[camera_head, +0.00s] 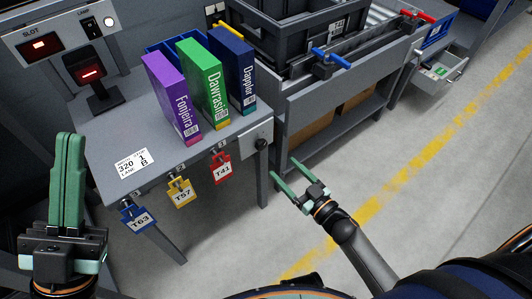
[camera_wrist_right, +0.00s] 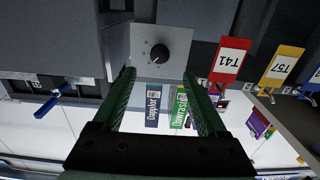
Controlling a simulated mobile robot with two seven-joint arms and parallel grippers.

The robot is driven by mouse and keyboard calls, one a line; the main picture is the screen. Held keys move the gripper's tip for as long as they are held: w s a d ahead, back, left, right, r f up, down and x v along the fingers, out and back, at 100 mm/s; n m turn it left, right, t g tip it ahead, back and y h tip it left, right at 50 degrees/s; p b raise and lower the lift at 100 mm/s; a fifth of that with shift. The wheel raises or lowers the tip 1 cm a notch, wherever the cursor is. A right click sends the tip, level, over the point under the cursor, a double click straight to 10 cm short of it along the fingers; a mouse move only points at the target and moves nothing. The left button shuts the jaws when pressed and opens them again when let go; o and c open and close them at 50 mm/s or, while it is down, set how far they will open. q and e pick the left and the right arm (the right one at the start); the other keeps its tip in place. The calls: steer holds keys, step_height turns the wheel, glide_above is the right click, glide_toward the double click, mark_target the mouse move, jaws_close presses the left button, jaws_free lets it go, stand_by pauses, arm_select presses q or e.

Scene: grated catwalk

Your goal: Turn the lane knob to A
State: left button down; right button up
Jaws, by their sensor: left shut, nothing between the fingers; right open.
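The lane knob is a round black knob (camera_head: 261,143) on a pale square plate at the table's right end. In the right wrist view the knob (camera_wrist_right: 159,53) shows on its plate (camera_wrist_right: 143,42), with small dots around it; which mark it points to is too small to read. My right gripper (camera_head: 283,167) is open and empty, in front of the knob and apart from it. In the right wrist view its two green fingers (camera_wrist_right: 158,74) lie either side of the knob's line. My left gripper (camera_head: 68,150) is shut and empty, upright at the left, far from the knob.
Purple (camera_head: 171,98), green (camera_head: 203,85) and blue (camera_head: 233,70) boxes stand on the table. Blue (camera_head: 139,218), yellow (camera_head: 181,192) and red (camera_head: 220,168) tags hang from its front edge. A printed card (camera_head: 132,162) lies on top. A dark crate (camera_head: 300,40) stands behind.

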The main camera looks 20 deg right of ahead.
mark_target(263, 147)
steer(key=b+x, duration=0.2)
steer(key=x, duration=0.7)
steer(key=shift+f, duration=0.1)
steer(key=shift+c, duration=0.3)
jaws_close()
